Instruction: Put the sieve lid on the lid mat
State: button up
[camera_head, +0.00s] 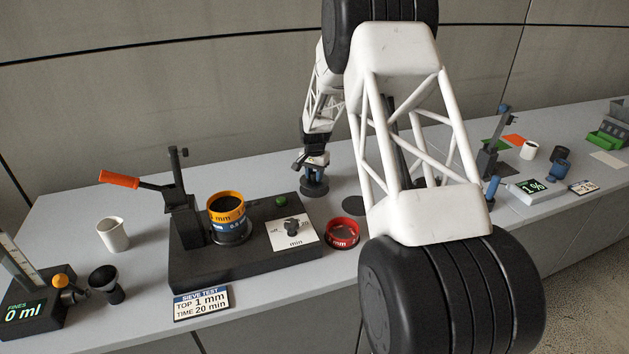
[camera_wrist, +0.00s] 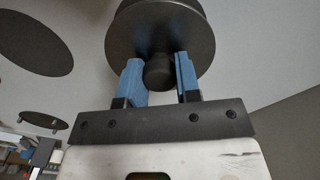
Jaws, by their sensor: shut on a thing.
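The dark sieve lid (camera_wrist: 188,28) is a round disc with a short knob (camera_wrist: 158,73), seen in the wrist view. My gripper (camera_wrist: 158,78) has its two blue fingers shut on that knob. In the head view my gripper (camera_head: 314,168) is behind the sieve machine, with the lid (camera_head: 314,189) below it. I cannot tell whether the lid touches the table. A flat dark disc, probably the lid mat (camera_head: 353,205), lies right of the lid, partly hidden by my arm. A flat dark disc also shows at the left in the wrist view (camera_wrist: 35,42).
The sieve machine (camera_head: 190,273) carries a sieve stack with an orange top (camera_head: 227,217). A red ring-shaped sieve (camera_head: 343,232) stands right of it. A white cup (camera_head: 112,234) is at the left. A scale (camera_head: 535,191) is at the right. My arm hides the table's middle.

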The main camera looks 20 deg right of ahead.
aim_at(314, 173)
jog(key=shift+f, duration=1.25)
jog(key=shift+f, duration=0.1)
jog(key=o, duration=1)
jog(key=shift+o, duration=0.2)
notch_tip(314, 173, up, 12)
jog(key=shift+r, duration=0.1)
jog(key=shift+r, duration=0.1)
